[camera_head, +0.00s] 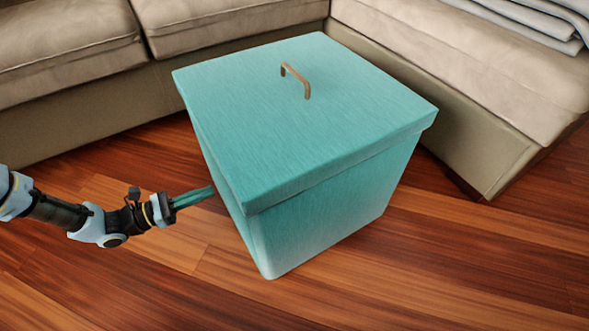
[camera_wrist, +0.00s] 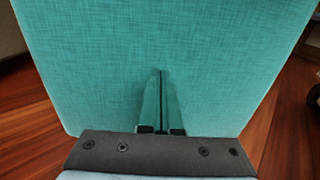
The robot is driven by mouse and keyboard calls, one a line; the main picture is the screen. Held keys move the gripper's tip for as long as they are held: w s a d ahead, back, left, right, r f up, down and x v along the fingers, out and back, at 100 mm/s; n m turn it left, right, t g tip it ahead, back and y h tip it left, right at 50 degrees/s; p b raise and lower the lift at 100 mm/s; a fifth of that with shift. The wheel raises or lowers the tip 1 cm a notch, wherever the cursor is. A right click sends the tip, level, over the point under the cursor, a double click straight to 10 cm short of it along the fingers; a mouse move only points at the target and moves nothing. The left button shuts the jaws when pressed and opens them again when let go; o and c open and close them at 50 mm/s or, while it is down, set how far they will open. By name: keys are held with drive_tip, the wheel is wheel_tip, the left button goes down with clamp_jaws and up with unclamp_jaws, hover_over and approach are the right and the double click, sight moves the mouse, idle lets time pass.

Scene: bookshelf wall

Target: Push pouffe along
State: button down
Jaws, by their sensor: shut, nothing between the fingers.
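The pouffe is a teal, cloth-covered box (camera_head: 320,215) with an overhanging lid and a small brown handle (camera_head: 296,79) on top. It stands upright on the wooden floor, in the corner of the sofa. My gripper (camera_head: 211,191) is at its left side, low beneath the lid's edge, with its fingers pointing at that side. In the wrist view the pouffe's side (camera_wrist: 160,45) fills most of the picture, and my shut, empty gripper (camera_wrist: 161,75) points straight at it. I cannot tell whether the fingertips touch the cloth.
A beige sofa runs behind the pouffe (camera_head: 75,50) and along its right (camera_head: 470,75), close to its back corner. Grey folded cloth (camera_head: 545,25) lies on the right seat. The wooden floor (camera_head: 450,265) is clear in front and to the right front.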

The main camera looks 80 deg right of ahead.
drive_tip(key=shift+s+d, duration=0.1)
drive_tip(key=shift+b+x, duration=1.75)
drive_tip(key=shift+x, duration=10.3)
drive_tip(key=w+a+r+p, duration=0.2)
drive_tip(key=w+a+p, duration=0.1)
drive_tip(key=w, duration=0.2)
drive_tip(key=shift+a+p, duration=0.25)
drive_tip(key=shift+p, duration=0.15)
drive_tip(key=shift+w+r, duration=0.1)
drive_tip(key=shift+w, duration=0.05)
